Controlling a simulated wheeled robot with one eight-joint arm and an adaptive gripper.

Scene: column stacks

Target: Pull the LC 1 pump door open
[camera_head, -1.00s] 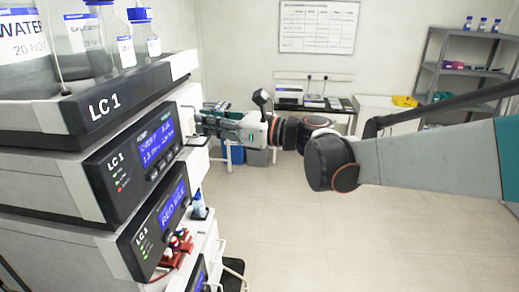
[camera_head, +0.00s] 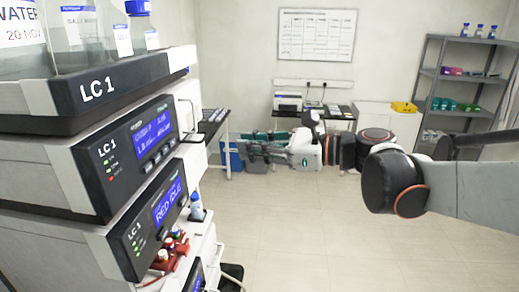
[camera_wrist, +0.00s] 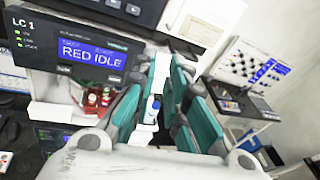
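The LC 1 stack stands at the left of the head view. Its upper display module (camera_head: 124,158) has a lit blue screen, with a white front panel (camera_head: 188,113) at its right end. I cannot tell for sure whether this panel is the pump door, or whether it is ajar. The lower module (camera_head: 148,222) reads RED IDLE; it also shows in the wrist view (camera_wrist: 75,48). My gripper (camera_head: 243,150) points left toward the stack, apart from the panel and to its right. Its teal-lined fingers (camera_wrist: 172,98) stand apart with nothing held between them.
A blue-capped bottle (camera_head: 197,207) and red-holdered vials (camera_head: 172,252) sit low on the stack's front. Solvent bottles (camera_head: 141,28) stand on top. Behind are a dark bench (camera_head: 211,122), a blue bin (camera_head: 230,156) and grey shelves (camera_head: 455,75). Floor (camera_head: 310,225) is clear right of the stack.

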